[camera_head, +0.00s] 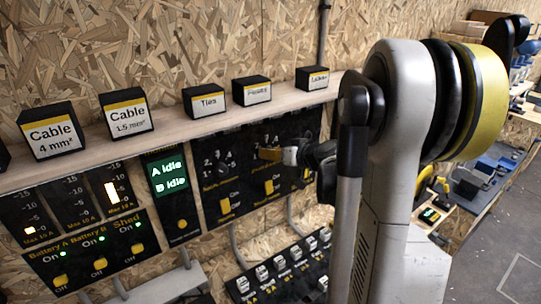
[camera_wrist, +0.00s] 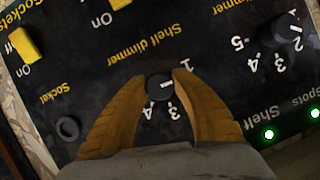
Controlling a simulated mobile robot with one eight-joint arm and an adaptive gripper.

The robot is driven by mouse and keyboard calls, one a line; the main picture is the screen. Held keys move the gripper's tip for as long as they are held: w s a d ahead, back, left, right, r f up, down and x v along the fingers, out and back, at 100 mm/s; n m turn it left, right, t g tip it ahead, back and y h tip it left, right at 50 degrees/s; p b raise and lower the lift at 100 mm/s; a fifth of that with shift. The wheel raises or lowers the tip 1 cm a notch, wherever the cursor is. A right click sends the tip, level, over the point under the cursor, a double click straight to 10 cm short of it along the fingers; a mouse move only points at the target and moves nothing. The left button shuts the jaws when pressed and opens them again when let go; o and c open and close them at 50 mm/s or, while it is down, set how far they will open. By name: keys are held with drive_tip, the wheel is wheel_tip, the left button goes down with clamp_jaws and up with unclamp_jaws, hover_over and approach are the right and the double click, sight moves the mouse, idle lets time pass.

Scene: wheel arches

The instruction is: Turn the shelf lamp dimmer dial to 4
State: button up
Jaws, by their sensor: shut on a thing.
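The shelf lamp dimmer dial (camera_wrist: 158,90) is a small dark round knob with a short white mark. It sits between the two yellow-orange fingers of my gripper (camera_wrist: 160,98), which is shut on it. The label "Shelf dimmer" (camera_wrist: 160,42) appears upside down just above it in the wrist view. The numbers 1, 3 and 4 show around the dial; others are hidden by the fingers. The white mark lies nearly level in the picture, and I cannot tell its exact number. In the head view my gripper (camera_head: 271,154) is at the black panel and hides the dial.
A second numbered dial (camera_wrist: 280,32) is at the upper right of the wrist view. A yellow switch (camera_wrist: 25,45) and a round socket (camera_wrist: 68,128) are at the left. Green lights (camera_wrist: 268,134) are at the lower right. Labelled boxes (camera_head: 204,102) stand on the shelf above the panel.

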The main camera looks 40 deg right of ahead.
drive_tip(key=m+y+b, duration=0.1)
drive_tip(key=m, duration=0.1)
drive_tip(key=shift+f+m+t+y+b, duration=0.1)
drive_tip(key=shift+m+t+y+b, duration=0.2)
drive_tip(key=shift+y, duration=0.1)
drive_tip(key=m+y+b, duration=0.1)
drive_tip(key=m+b, duration=0.1)
drive_tip(key=shift+m, duration=0.3)
drive_tip(key=m+t+y+b, duration=0.1)
drive_tip(key=m+b, duration=0.1)
drive_tip(key=m+t+y+b, duration=0.1)
drive_tip(key=m, duration=0.2)
drive_tip(key=shift+b, duration=0.35)
drive_tip(key=m+t+b, duration=0.1)
drive_tip(key=m, duration=0.2)
drive_tip(key=m+t+b, duration=0.2)
drive_tip(key=m, duration=0.1)
drive_tip(key=shift+m+b, duration=0.3)
drive_tip(key=m+t+b, duration=0.1)
drive_tip(key=m, duration=0.3)
drive_tip(key=shift+h+b, duration=0.3)
drive_tip(key=shift+b, duration=0.05)
drive_tip(key=shift+m+t+h+b, duration=0.55)
drive_tip(key=shift+m+t+h, duration=0.2)
drive_tip(key=shift+m, duration=1.25)
drive_tip(key=shift+w+m+h, duration=0.1)
drive_tip(key=shift+m+h, duration=0.15)
drive_tip(key=shift+m, duration=0.05)
